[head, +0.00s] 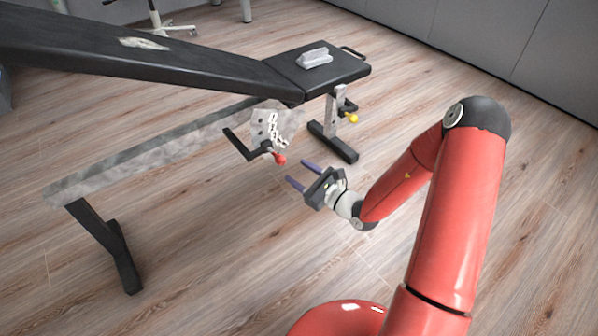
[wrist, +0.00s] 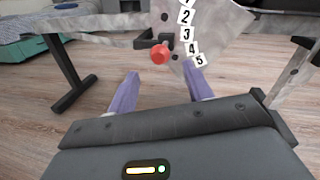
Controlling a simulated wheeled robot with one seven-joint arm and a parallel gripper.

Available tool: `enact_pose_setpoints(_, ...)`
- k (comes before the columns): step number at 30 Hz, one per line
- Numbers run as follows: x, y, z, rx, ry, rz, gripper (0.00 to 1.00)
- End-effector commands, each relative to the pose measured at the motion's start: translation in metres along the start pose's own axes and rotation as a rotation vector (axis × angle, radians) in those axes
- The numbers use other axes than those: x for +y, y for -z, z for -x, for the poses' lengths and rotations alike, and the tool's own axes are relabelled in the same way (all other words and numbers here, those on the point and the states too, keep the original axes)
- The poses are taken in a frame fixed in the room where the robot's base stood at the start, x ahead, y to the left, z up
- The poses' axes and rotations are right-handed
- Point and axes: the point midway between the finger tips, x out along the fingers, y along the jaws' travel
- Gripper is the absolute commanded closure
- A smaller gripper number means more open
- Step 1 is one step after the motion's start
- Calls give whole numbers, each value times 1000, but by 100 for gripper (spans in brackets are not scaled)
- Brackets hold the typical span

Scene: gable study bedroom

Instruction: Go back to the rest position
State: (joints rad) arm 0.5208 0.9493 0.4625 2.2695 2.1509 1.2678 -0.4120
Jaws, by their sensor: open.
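My gripper (head: 299,174) is open and empty in the head view, held in the air low beside the weight bench, at the end of my red arm. Its two purple fingers stand apart, and nothing is between them. In the wrist view my gripper (wrist: 160,92) also shows its fingers spread, pointing toward the bench's metal bracket. The bracket's red knob (head: 279,159) lies just beyond the fingertips in the head view, apart from them as far as I can tell. The red knob also shows in the wrist view (wrist: 160,54).
A black weight bench (head: 190,68) with a grey frame fills the left and middle. A pale grey object (head: 314,58) lies on its seat pad. A yellow knob (head: 352,119) is on the front post. Grey cabinets (head: 470,35) line the back right. The wooden floor is clear at lower left.

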Motion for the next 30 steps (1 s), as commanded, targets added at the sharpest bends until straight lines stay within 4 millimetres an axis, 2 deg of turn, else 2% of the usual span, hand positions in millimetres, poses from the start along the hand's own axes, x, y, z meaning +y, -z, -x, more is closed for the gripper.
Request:
enact_pose_setpoints(8,0,-2,0,-1,-6,6,50)
enact_pose_setpoints(11,6,-20,-1,-12,-61,50,50)
enact_pose_setpoints(16,39,-87,4,-44,-312,258,50)
enact_pose_setpoints(18,58,-116,14,-46,-446,372,50)
enact_pose_setpoints(20,73,-137,24,-38,-557,472,50)
enact_pose_setpoints(24,101,-177,56,3,-797,709,50)
enact_pose_setpoints(30,118,-220,114,124,-1081,1069,50)
